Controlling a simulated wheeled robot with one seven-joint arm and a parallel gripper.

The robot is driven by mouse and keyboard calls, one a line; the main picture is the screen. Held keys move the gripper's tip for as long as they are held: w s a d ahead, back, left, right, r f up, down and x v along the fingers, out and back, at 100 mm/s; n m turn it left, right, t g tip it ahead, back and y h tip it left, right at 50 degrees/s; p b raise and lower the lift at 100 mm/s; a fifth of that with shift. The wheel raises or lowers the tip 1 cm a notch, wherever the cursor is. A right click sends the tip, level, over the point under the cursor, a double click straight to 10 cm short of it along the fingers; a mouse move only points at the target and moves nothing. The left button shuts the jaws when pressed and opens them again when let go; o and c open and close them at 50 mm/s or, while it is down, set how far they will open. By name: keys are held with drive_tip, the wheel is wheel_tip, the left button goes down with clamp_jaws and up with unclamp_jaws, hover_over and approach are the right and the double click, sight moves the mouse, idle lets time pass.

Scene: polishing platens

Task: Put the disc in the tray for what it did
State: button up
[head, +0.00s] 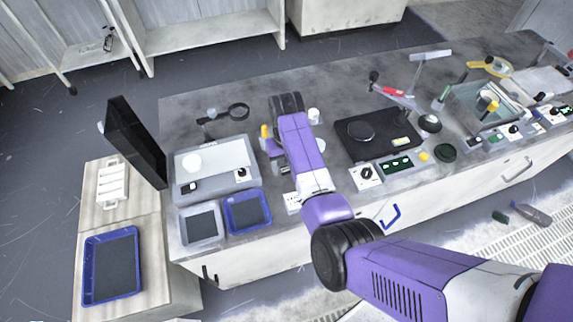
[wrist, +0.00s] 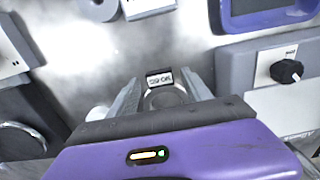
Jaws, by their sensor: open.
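In the wrist view my gripper (wrist: 163,88) is open, its two grey fingers standing either side of a round grey disc (wrist: 166,98). A small white label with dark upside-down characters (wrist: 159,79) sits at the disc's far edge. I cannot tell whether the fingers touch the disc, and its near part is hidden by my gripper. A blue-rimmed tray (head: 246,210) and a grey-rimmed tray (head: 200,226) lie side by side at the bench's front left. Another blue tray (head: 112,265) lies on the wooden side table. The blue bench tray's rim also shows in the wrist view (wrist: 265,20).
A pale station (head: 215,165) with a white round pad and knob stands left of my gripper. A black platen station (head: 375,135) stands to the right. A dark upright screen (head: 136,140) rises at the bench's left end.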

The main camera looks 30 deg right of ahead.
wheel_tip(320, 180, up, 12)
drive_tip(key=shift+r+b, duration=0.15)
drive_tip(key=shift+b, duration=0.15)
idle(0.6)
drive_tip(key=w+d+r+t+h, duration=0.1)
drive_tip(key=w+d+r+t, duration=0.2)
drive_tip(key=w+t, duration=0.35)
wheel_tip(320, 180, up, 4)
drive_tip(key=n+t+h, duration=0.1)
drive_tip(key=n+t, duration=0.2)
drive_tip(key=t, duration=0.6)
hover_over(286, 168)
drive_tip(key=s+d, duration=0.1)
drive_tip(key=s, duration=0.3)
drive_tip(key=s+a+r, duration=0.1)
drive_tip(key=s+a, duration=0.1)
drive_tip(key=s, duration=0.9)
drive_tip(key=s+a+r+y, duration=0.1)
drive_tip(key=s+a, duration=0.2)
drive_tip(key=s, duration=0.8)
drive_tip(key=s+a+r+y, duration=0.1)
drive_tip(key=s+a, duration=0.2)
drive_tip(key=s, duration=0.8)
drive_tip(key=shift+s+a+r+g, duration=0.15)
drive_tip(key=shift+s+a+g, duration=0.1)
drive_tip(key=shift+s+g, duration=0.15)
